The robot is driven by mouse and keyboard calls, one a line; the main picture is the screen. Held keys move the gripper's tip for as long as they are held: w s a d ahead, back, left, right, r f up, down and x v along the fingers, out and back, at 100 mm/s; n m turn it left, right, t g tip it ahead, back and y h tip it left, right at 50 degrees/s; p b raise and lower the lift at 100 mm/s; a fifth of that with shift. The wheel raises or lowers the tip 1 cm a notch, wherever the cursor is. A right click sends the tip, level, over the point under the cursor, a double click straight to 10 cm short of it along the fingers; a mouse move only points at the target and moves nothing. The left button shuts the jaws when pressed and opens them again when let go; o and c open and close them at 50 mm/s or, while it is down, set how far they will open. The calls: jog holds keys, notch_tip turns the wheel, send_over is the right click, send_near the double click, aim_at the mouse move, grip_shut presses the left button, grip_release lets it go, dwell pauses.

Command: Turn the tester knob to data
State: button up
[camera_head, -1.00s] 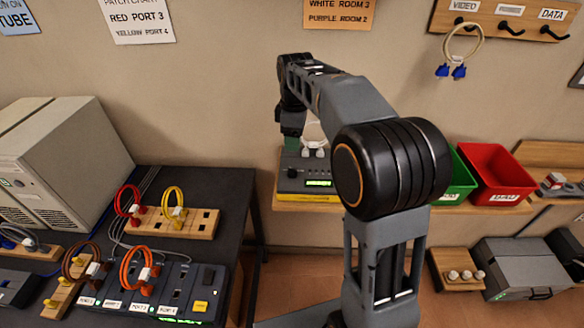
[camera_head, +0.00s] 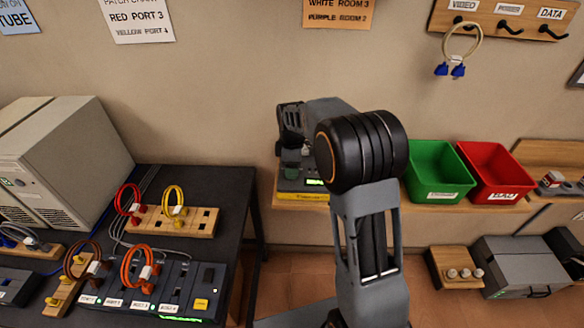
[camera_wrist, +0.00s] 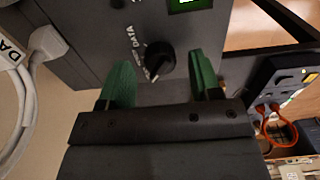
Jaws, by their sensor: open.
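The tester shows in the head view as a dark box (camera_head: 288,185) with a green-lit display, on a yellow base. My arm hides much of it. In the wrist view its dark front panel (camera_wrist: 85,30) carries a black round knob (camera_wrist: 160,60). A white DATA label (camera_wrist: 131,36) stands beside the knob, at its upper left. Other lettering by the knob is too small or covered to read, and I cannot tell where the knob points. My gripper (camera_wrist: 161,66) is open, with one green finger on each side of the knob. I cannot tell whether they touch it.
A green bin (camera_head: 440,172) and a red bin (camera_head: 495,175) stand on the shelf right of the tester. A white cable (camera_wrist: 42,45) with a tag lies at the left in the wrist view. The dark table (camera_head: 235,185) holds a patch panel (camera_head: 180,285).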

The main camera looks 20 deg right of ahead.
jog(key=shift+f, duration=0.5)
jog(key=shift+c, duration=0.3)
jog(key=c, duration=0.9)
